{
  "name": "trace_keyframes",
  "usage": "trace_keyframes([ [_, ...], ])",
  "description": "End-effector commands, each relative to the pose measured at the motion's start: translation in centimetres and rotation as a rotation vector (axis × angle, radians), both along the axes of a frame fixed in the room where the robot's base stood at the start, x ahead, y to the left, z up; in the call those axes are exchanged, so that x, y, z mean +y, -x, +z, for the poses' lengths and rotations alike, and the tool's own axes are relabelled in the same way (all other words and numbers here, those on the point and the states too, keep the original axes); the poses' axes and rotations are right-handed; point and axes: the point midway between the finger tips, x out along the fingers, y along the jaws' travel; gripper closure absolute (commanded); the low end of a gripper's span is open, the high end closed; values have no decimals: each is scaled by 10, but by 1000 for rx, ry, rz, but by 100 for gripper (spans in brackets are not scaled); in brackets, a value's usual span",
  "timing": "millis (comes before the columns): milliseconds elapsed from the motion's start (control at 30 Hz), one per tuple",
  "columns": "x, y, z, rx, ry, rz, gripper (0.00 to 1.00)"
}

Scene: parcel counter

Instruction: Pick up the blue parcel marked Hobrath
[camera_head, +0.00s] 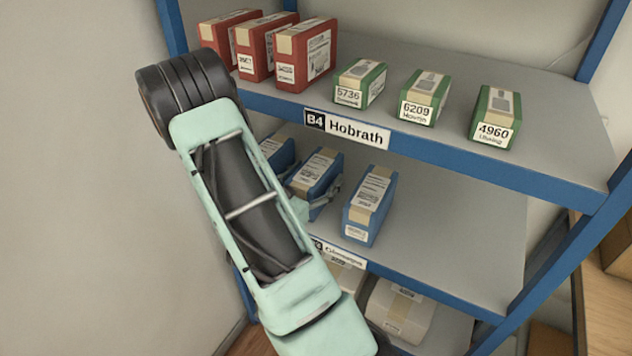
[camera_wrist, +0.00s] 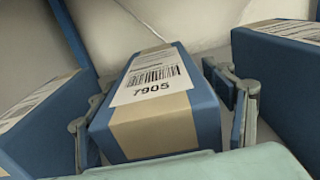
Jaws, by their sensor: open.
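Three blue parcels stand on the middle shelf in the head view. The middle one (camera_head: 319,166) has tan tape and a white label; in the wrist view this parcel (camera_wrist: 160,98) shows the number 7905. No name is legible on it. My gripper (camera_wrist: 163,118) is open, with one finger on each side of its near end. I cannot tell whether the fingers touch it. Another blue parcel (camera_head: 278,150) is to the left, partly hidden by my arm, and one (camera_head: 370,206) is to the right. The word Hobrath is on the B4 shelf sign (camera_head: 346,129).
The upper shelf (camera_head: 445,155) holds red parcels (camera_head: 306,56) at left and green parcels (camera_head: 361,83) to their right. Pale parcels (camera_head: 402,308) lie on the lower shelf. In the wrist view, neighbouring blue parcels (camera_wrist: 285,85) flank the fingers closely. The middle shelf is bare at right.

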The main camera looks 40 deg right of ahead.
Motion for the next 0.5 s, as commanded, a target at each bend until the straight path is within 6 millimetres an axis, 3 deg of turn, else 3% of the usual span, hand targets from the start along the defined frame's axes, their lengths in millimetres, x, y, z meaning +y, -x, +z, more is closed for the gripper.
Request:
trace_keyframes([
  [200, -1, 0, 0, 0, 0, 1, 25],
  [500, -1, 0, 0, 0, -1, 0, 57],
])
